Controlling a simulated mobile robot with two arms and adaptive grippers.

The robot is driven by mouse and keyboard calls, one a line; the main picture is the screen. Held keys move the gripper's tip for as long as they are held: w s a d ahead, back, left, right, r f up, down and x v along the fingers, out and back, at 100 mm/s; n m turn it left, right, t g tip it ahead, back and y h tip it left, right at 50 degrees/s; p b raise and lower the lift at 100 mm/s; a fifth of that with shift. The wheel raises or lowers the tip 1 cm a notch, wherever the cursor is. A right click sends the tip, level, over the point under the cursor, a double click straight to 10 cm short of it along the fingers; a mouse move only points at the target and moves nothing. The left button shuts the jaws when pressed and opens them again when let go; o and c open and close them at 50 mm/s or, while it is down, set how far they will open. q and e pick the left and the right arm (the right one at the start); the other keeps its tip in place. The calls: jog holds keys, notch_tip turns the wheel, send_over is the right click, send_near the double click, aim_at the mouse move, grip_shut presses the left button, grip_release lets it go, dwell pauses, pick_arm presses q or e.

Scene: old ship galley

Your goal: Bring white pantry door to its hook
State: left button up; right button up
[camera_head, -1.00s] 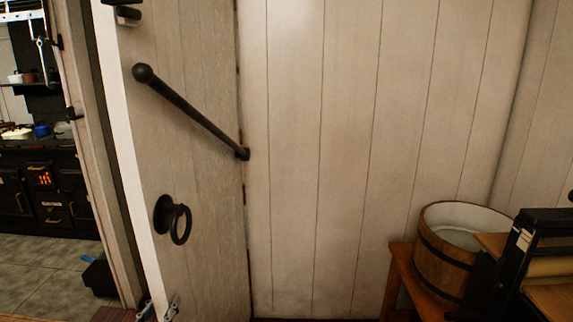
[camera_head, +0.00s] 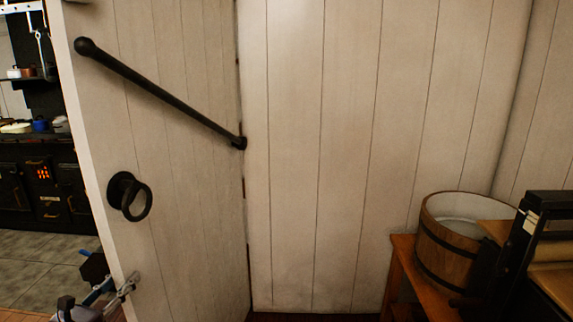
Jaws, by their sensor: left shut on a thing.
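The white pantry door (camera_head: 185,190) is a tall plank panel on the left of the head view, standing ajar at an angle to the wall. Its hinged side is at the right, by the wall corner; its free edge is at the left. It carries a black slanting bar (camera_head: 160,93) and a black ring handle (camera_head: 129,196). My left gripper (camera_head: 128,286) is at the lower left, shut on the door's free edge, with a finger showing against the near face. The rest of its grip is hidden behind the door. I cannot make out the hook. My right gripper is not in view.
A white plank wall (camera_head: 345,150) fills the middle. At the lower right a wooden tub (camera_head: 447,250) stands on a brown bench (camera_head: 402,275), beside a black-framed roller machine (camera_head: 535,235). Beyond the door's free edge are a black stove (camera_head: 40,190) and tiled floor (camera_head: 50,270).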

pick_arm(q)
jog(key=shift+a+f, duration=0.15)
jog(key=w+a+m+h+b, duration=0.1)
jog(key=w+a+b, duration=0.2)
jog(key=a+b, duration=0.5)
jog(key=shift+b, duration=0.75)
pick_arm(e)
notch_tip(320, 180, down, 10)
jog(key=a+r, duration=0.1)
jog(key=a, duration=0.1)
pick_arm(q)
jog(key=shift+a, duration=0.1)
jog(key=a+b, duration=0.1)
jog(key=w+a+h+b, duration=0.1)
jog(key=shift+g+b, duration=0.3)
jog(key=shift+b, duration=0.05)
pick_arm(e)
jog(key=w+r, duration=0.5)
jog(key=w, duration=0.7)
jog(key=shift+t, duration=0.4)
